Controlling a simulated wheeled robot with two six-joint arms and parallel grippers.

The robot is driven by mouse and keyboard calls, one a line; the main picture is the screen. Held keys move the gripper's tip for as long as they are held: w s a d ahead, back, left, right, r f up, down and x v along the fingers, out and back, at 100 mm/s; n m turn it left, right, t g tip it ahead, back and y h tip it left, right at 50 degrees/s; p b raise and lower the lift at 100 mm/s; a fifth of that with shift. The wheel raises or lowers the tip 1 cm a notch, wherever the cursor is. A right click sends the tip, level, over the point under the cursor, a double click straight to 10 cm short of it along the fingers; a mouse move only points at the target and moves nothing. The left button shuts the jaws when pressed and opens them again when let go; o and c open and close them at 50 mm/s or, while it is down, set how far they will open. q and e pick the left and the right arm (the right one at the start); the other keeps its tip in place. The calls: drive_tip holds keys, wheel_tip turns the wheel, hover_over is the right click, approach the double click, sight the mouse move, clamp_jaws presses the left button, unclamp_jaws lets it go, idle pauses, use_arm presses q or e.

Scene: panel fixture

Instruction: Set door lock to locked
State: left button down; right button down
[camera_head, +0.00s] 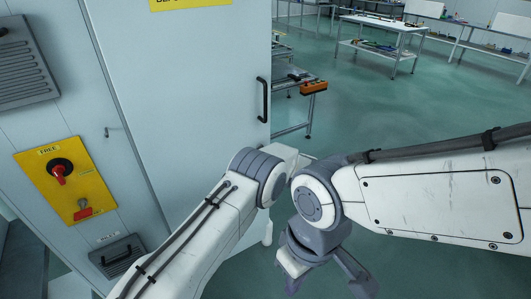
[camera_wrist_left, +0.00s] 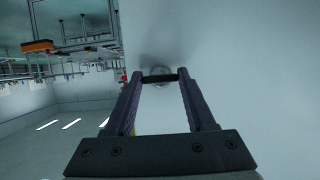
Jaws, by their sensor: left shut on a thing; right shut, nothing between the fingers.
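A yellow plate (camera_head: 72,190) marked FREE sits on the pale cabinet front at the left, with a black and red rotary knob (camera_head: 60,170) and a red tag-like part (camera_head: 83,210) below it. A pale door panel (camera_head: 185,90) stands to its right, with a black vertical handle (camera_head: 262,99) near its right edge. My left gripper (camera_wrist_left: 160,82) is shut on a dark bar (camera_wrist_left: 158,78) before a round grey base on a pale surface. In the head view its fingers are hidden.
A grey louvred vent (camera_head: 22,70) is at upper left, and a small dark handle unit (camera_head: 118,256) is at lower left. An orange-ended bench (camera_head: 313,88) stands behind the door edge. White worktables (camera_head: 385,35) stand farther back. The green floor between is clear.

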idle(0.3)
use_arm(q)
drive_tip(key=shift+c, duration=1.2)
unclamp_jaws()
drive_tip(key=b+v, duration=0.1)
drive_tip(key=v, duration=0.9)
drive_tip(key=shift+s+d+b, duration=0.15)
drive_tip(key=shift+s+b, duration=0.05)
drive_tip(key=shift+b, duration=0.2)
